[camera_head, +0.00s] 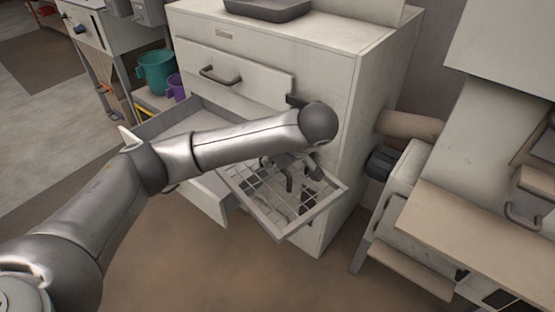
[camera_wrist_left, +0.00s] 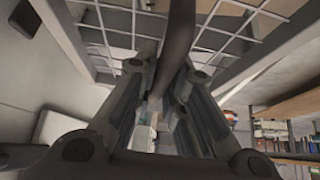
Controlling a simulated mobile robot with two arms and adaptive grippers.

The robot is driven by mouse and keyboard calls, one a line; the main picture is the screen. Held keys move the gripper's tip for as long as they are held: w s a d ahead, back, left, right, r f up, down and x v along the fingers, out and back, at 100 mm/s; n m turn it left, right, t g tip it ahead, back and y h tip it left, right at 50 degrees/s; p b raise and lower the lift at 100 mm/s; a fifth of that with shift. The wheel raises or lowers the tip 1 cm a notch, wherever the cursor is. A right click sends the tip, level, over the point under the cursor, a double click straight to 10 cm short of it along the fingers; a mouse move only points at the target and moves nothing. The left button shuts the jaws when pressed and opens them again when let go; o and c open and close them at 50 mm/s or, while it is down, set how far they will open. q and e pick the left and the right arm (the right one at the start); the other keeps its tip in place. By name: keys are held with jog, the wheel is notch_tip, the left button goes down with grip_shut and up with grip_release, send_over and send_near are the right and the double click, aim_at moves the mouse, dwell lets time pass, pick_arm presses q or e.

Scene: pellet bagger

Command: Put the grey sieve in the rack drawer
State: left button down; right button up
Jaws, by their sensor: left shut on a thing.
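The grey sieve (camera_head: 313,216), a square frame with a wire mesh, is held tilted in front of the right side of the cabinet. My left gripper (camera_head: 290,178) is at the sieve, partly hidden by my own arm. In the left wrist view, its fingers (camera_wrist_left: 165,100) are closed around a grey bar, with the sieve's mesh (camera_wrist_left: 245,22) behind. The rack drawer (camera_head: 180,109) is pulled out of the cabinet; my forearm covers much of it, and its inside is only partly visible. My right gripper does not show.
The white cabinet (camera_head: 335,90) has a shut upper drawer with a handle (camera_head: 220,76) and a dark tray (camera_head: 268,9) on top. Green (camera_head: 156,72) and purple (camera_head: 175,87) buckets stand left. A machine with a beige top (camera_head: 480,225) is at right. Floor in front is clear.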

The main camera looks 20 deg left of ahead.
aim_at(253, 206)
pick_arm(q)
jog(key=s+r+m+t+h, duration=0.1)
jog(key=s+m+h, duration=0.1)
jog(key=s+m, duration=0.1)
jog(key=s+a+r+m+t+h, duration=0.1)
jog(key=s+m+h, duration=0.1)
jog(key=s+m, duration=0.2)
jog(key=s+r+m+t+h, duration=0.1)
jog(key=s+m, duration=0.3)
jog(key=shift+s+a+r+m+h, duration=0.15)
jog(key=shift+a+r+m+h, duration=0.15)
jog(key=shift+a+r+h, duration=0.1)
jog(key=shift+w+d, duration=0.2)
jog(key=shift+d, duration=0.05)
jog(key=shift+a, duration=0.15)
